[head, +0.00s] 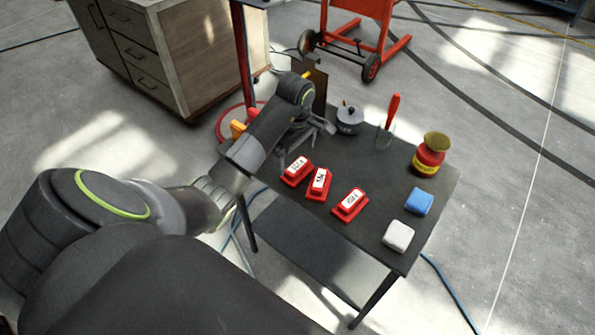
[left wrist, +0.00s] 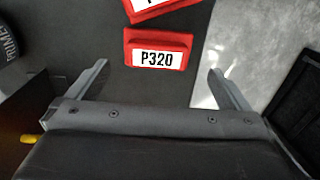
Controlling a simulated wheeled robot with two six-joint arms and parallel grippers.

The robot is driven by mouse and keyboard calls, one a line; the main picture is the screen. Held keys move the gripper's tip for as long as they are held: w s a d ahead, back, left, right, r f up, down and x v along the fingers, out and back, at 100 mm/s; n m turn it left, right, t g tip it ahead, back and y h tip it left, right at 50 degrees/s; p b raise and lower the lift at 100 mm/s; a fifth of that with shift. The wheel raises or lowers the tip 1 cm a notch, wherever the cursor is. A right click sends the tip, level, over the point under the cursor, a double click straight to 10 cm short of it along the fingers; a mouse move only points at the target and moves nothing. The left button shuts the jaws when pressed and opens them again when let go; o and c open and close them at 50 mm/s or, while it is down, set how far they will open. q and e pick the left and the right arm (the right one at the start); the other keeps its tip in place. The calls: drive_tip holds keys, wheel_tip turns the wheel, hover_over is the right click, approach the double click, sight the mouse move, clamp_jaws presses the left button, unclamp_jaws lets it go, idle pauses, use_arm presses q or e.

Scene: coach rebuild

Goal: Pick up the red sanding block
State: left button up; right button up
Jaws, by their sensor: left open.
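Three red sanding blocks with white labels lie on the dark table (head: 340,155) in the head view: a left one (head: 297,172), a middle one (head: 319,184) and a right one (head: 350,204). My left gripper (head: 304,148) is open and empty, just behind the left block. In the left wrist view, a red block labelled P320 (left wrist: 158,40) lies ahead of the open fingers, roughly centred between them and not gripped. Part of another red block (left wrist: 150,13) shows beyond it, cut off by the frame. My right gripper is not in view.
A grey can (head: 349,122), a red-handled scraper (head: 391,117) and a red-and-yellow tin (head: 428,160) stand toward the back and right. A blue block (head: 419,202) and a white block (head: 398,236) lie near the right edge. A drawer cabinet (head: 150,50) stands behind.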

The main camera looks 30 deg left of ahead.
sight(297, 164)
use_arm(q)
drive_tip(key=shift+w+d+f+b, duration=0.1)
drive_tip(key=shift+w+f+b, duration=0.05)
drive_tip(key=shift+f+b, duration=0.9)
drive_tip(key=shift+w+f+b, duration=0.1)
drive_tip(key=shift+f+b, duration=0.8)
drive_tip(key=shift+f, duration=0.2)
drive_tip(key=shift+f+p, duration=0.4)
drive_tip(key=shift+f, duration=0.4)
drive_tip(key=c, duration=0.9)
drive_tip(key=shift+r, duration=0.1)
drive_tip(key=shift+r, duration=0.4)
wheel_tip(297, 164, up, 2)
drive_tip(key=shift+r+p, duration=0.2)
drive_tip(key=shift+p, duration=0.2)
wheel_tip(297, 164, up, 7)
drive_tip(key=p, duration=0.7)
drive_tip(key=shift+f, duration=0.1)
